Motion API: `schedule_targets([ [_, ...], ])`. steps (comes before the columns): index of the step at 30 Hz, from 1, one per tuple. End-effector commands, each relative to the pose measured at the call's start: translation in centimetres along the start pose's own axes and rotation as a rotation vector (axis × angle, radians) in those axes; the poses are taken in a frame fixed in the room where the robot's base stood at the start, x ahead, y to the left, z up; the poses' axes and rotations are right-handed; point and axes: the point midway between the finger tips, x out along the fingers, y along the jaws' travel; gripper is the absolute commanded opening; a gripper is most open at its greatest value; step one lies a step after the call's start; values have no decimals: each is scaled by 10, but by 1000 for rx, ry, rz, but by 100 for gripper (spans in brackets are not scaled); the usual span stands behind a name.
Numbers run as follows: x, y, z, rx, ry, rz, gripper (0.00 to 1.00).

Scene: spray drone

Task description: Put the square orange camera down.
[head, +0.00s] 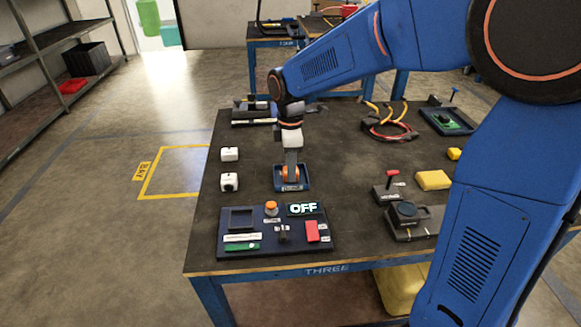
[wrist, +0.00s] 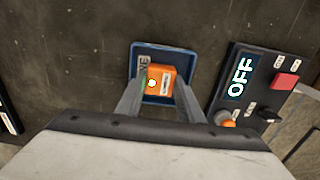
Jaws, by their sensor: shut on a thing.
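The square orange camera (wrist: 161,80) sits between my gripper's two fingers in the wrist view, over a blue tray (wrist: 181,97). My gripper (wrist: 158,92) is shut on the camera.
A dark panel (head: 262,248) with an OFF display, an orange button and a red switch stands in front of the tray. Two white blocks (head: 229,182) are to the left. A yellow block (head: 432,180) and coiled cables (head: 390,130) are to the right.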

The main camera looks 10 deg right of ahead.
Motion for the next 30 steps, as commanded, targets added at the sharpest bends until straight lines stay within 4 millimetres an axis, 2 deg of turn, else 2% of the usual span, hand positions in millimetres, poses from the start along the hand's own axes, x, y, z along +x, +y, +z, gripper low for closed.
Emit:
schedule_targets([
  [5, 3, 0, 0, 0, 0, 0, 11],
  [6, 2, 0, 0, 0, 0, 0, 41],
  [15, 2, 0, 0, 0, 0, 0, 42],
  [19, -5, 0, 0, 0, 1, 2, 42],
  [23, -22, 1, 0, 0, 2, 4, 42],
  [30, -69, 1, 0, 0, 2, 4, 42],
])
